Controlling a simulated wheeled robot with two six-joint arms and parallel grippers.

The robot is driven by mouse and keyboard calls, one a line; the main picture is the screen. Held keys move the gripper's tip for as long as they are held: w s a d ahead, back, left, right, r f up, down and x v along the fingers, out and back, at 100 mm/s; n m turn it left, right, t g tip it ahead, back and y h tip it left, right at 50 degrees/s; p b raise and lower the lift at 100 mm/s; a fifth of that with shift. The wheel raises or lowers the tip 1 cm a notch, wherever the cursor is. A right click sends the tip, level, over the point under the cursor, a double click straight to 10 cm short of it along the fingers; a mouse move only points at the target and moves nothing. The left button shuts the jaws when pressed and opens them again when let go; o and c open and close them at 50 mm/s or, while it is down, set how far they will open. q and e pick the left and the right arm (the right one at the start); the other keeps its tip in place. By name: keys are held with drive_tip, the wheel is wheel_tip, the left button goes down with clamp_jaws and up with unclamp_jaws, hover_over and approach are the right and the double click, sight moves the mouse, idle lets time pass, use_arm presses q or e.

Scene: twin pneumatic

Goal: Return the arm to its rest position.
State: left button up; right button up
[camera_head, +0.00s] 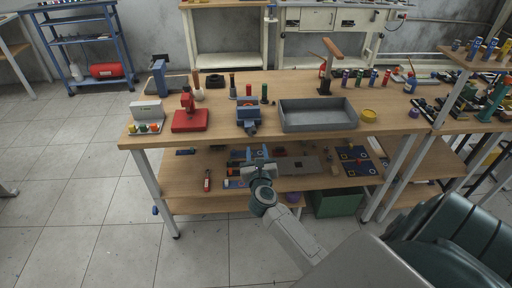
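My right arm (292,232) reaches up from the lower right of the head view, in front of the wooden workbench. My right gripper (257,153) is at the bench's front, overlapping the lower shelf in the picture. Its two fingers look apart, with nothing seen between them. My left arm and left gripper are not in view.
The lower shelf (180,172) holds plates and a red tool (207,181). Tiled floor (80,220) at left is clear.

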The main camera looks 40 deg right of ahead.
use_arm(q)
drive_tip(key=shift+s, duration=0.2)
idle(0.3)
